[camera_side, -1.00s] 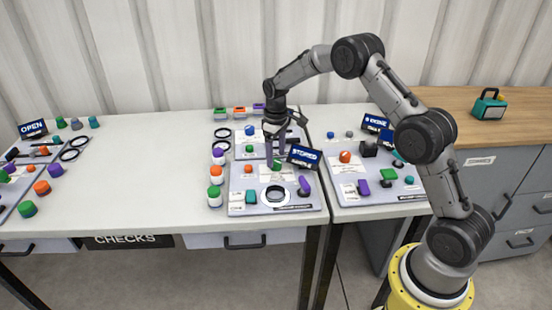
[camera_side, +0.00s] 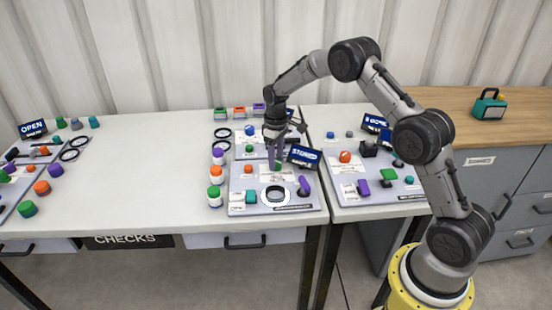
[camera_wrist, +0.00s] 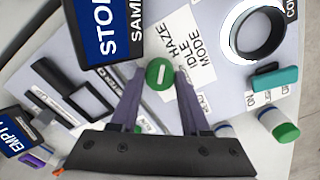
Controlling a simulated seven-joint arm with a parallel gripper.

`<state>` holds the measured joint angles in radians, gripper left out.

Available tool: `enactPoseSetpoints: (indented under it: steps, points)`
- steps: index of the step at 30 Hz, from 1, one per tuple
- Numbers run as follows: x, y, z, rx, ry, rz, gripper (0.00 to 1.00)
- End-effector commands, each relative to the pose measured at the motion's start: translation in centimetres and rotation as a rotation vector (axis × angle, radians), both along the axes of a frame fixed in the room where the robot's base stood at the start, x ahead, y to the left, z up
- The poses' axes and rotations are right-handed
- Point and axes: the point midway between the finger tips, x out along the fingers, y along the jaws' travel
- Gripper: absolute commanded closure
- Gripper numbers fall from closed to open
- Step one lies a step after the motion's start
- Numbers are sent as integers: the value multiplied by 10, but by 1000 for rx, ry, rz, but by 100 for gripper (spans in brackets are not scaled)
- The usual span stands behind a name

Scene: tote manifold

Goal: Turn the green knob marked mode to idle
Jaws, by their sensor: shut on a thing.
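The green knob (camera_wrist: 159,72) is round with a white line across its top. In the wrist view it sits between my fingertips, beside a white label (camera_wrist: 190,50) reading HAZE, IDLE and MODE. The white line runs nearly up and down in that view. My gripper (camera_wrist: 160,76) is shut on the knob, one finger on each side. In the side view my gripper (camera_side: 275,160) points down at the middle panel, and the green knob (camera_side: 278,166) shows at its fingertips. Which word the line points to is unclear.
A blue display (camera_side: 304,157) stands close right of my gripper. A black-and-white ring dial (camera_side: 275,195) and a teal block (camera_side: 251,197) are on the panel's front. Several capped bottles (camera_side: 215,195) stand left of the panel.

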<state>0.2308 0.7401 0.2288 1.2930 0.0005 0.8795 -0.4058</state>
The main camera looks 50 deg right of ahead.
Motion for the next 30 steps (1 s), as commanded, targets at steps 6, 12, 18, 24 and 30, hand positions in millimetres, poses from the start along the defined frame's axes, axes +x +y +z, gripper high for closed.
enactPoseSetpoints:
  steps: [6, 12, 18, 24, 30]
  points:
    - [0, 0, 0, 0, 0, -65, 100]
    - [0, 0, 0, 0, 2, -278, 100]
    - [0, 0, 0, 0, 1, -450, 100]
    - [0, 0, 0, 0, 2, -502, 100]
    - [0, 0, 0, 0, 1, -501, 100]
